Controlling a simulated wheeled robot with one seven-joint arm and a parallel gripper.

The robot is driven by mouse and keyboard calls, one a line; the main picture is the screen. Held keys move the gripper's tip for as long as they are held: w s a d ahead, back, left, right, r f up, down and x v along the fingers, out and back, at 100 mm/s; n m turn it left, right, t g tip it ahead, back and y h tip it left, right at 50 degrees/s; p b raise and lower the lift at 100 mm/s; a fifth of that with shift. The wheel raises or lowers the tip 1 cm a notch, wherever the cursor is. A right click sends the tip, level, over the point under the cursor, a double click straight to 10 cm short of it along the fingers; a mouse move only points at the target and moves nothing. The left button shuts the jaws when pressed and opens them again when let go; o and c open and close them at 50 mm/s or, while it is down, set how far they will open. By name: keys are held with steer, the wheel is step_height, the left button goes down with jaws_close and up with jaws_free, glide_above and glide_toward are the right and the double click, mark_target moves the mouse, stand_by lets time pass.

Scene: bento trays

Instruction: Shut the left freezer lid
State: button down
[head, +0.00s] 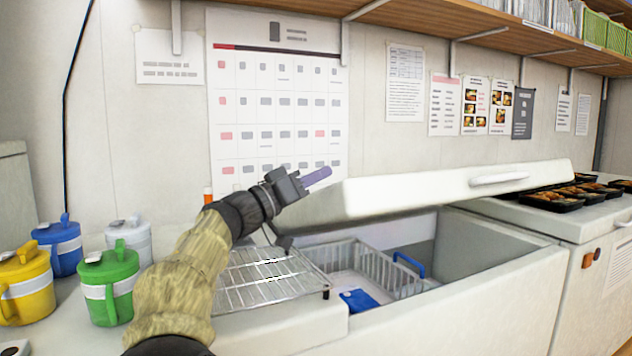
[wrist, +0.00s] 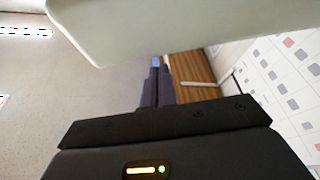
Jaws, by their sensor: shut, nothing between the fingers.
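The left freezer lid (head: 430,192) is a white slab, partly open and tilted over the left chest freezer (head: 460,300). Its handle (head: 498,179) is on the front edge at the right. The open gap shows a wire basket (head: 375,275) with a blue handle inside. My gripper (head: 317,177) is shut and empty, just left of the lid's left end in the head view. In the wrist view the gripper (wrist: 156,72) points up the picture, and the pale lid (wrist: 180,25) fills the top. I cannot tell whether the fingers touch the lid.
A wire rack (head: 265,280) lies on the counter left of the opening. Yellow (head: 27,285), green (head: 108,285), blue (head: 60,245) and white (head: 130,235) jugs stand further left. Black bento trays (head: 560,200) sit on the right freezer. A wooden shelf (head: 430,14) runs above.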

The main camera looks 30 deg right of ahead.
stand_by(0.6)
steer(key=a+p, duration=0.3)
steer(key=a, duration=0.6)
steer(key=shift+a+r, duration=0.2)
steer(key=shift+r, duration=0.05)
stand_by(0.3)
